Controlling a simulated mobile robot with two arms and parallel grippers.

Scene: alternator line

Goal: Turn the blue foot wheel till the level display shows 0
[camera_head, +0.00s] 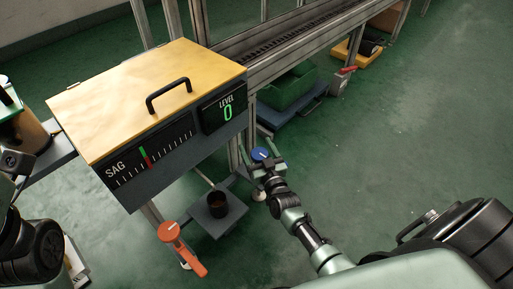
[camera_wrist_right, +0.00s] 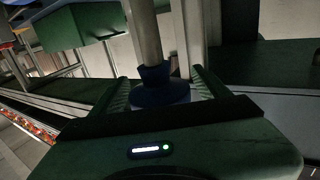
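The level display (camera_head: 224,112) on the front of the yellow-topped box shows a green 0. The blue foot wheel (camera_head: 260,154) is low beside the frame leg, with a white mark on its top. In the right wrist view the blue wheel (camera_wrist_right: 160,88) sits around a pale post. My right gripper (camera_head: 268,165) is at the wheel, with one finger on each side of it in the wrist view; whether they press on it is not clear. Part of my left arm shows at the left edge; its fingers are not visible.
An orange wheel (camera_head: 169,232) with a white mark stands lower left. A green bin (camera_head: 290,88) lies under the line frame. The green floor at right is clear.

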